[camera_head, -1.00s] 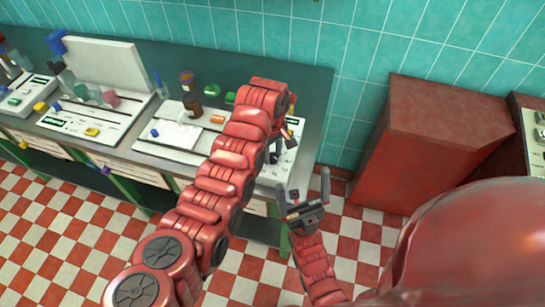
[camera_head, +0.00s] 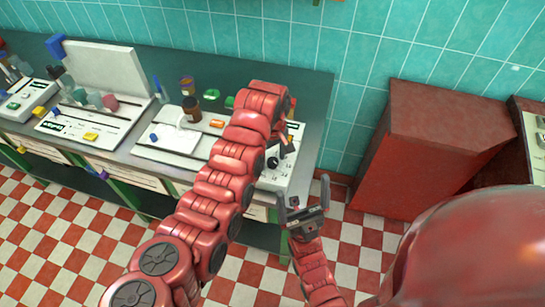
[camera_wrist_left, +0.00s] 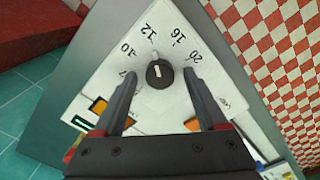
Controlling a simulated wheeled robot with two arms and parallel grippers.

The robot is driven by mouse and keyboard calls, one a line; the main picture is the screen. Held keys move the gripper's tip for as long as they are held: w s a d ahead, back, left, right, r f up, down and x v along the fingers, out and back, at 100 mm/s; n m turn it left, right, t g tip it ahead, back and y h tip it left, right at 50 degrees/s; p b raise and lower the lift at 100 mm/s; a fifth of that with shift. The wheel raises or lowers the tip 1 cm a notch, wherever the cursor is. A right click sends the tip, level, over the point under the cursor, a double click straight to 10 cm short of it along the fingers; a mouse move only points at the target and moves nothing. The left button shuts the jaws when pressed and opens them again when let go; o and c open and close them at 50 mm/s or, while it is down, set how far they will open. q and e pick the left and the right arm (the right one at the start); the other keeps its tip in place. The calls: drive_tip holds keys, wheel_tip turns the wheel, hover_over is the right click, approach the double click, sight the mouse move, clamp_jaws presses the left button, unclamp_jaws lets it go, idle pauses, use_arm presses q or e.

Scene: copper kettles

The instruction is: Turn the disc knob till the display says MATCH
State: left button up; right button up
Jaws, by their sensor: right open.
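The round black knob (camera_wrist_left: 159,73) has a pale pointer mark and sits on a white panel (camera_wrist_left: 165,25) with printed numbers around it. In the left wrist view my left gripper (camera_wrist_left: 159,76) is open, with one finger on each side of the knob and a gap on both sides. In the head view my left gripper (camera_head: 284,148) is above the panel at the counter's right end, and the knob (camera_head: 272,162) shows beside it. A small display (camera_wrist_left: 83,122) is at the panel's lower left; its text is not readable. My right gripper (camera_head: 304,211) is open and empty, in front of the counter.
The counter (camera_head: 318,100) holds other white units with displays, coloured buttons and bottles to the left. A red cabinet (camera_head: 415,140) stands to the right. Checkered floor is clear in front.

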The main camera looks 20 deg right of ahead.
use_arm(q)
drive_tip(key=shift+r+b, duration=0.35)
drive_tip(key=shift+r, duration=0.15)
wheel_tip(320, 180, up, 8)
wheel_tip(320, 180, up, 7)
drive_tip(key=b, duration=0.2)
hover_over(271, 160)
drive_tip(key=shift+s+d+r, duration=0.1)
drive_tip(key=shift+d+r, duration=0.1)
drive_tip(key=shift+r, duration=0.5)
